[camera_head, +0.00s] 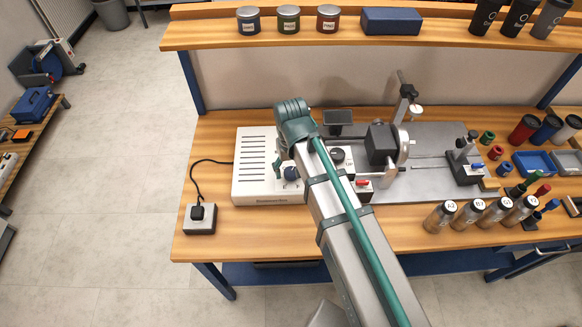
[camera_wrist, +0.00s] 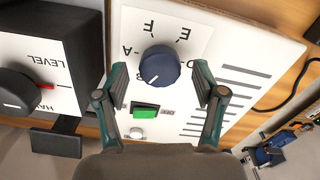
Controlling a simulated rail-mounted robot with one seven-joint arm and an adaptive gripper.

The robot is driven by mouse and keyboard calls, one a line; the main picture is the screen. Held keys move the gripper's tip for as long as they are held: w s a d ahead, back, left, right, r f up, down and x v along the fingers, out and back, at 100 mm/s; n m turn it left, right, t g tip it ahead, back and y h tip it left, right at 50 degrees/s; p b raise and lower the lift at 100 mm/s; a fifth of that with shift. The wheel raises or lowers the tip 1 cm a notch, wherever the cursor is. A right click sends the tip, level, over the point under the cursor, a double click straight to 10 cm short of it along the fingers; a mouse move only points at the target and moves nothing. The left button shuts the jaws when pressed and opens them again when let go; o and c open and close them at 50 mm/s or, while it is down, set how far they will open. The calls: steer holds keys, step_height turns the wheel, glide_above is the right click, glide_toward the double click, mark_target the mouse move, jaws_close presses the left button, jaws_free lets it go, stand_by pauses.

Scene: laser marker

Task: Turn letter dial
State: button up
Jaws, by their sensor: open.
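The letter dial is a dark blue round knob (camera_wrist: 159,66) with a white pointer line, on a white panel. The letters E, F and A show around it in the wrist view, upside down or tilted. The pointer is toward the lower left in that view. My gripper (camera_wrist: 161,83) is open, with its two fingers on either side of the knob and apart from it. In the head view the knob (camera_head: 291,173) shows beside my gripper (camera_head: 285,166) on the white control box (camera_head: 252,185); my arm hides part of that box.
A green button (camera_wrist: 146,110) sits near the knob. A black LEVEL dial (camera_wrist: 17,93) is at the left of the wrist view. The marking machine (camera_head: 382,143) stands right of my arm. Bottles (camera_head: 476,210) stand at the bench front. A cabled switch box (camera_head: 200,219) is at left.

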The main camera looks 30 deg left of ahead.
steer(key=shift+f, duration=0.3)
steer(key=c, duration=1.2)
steer(key=shift+o, duration=0.2)
steer(key=shift+m, duration=0.4)
steer(key=m, duration=1.1)
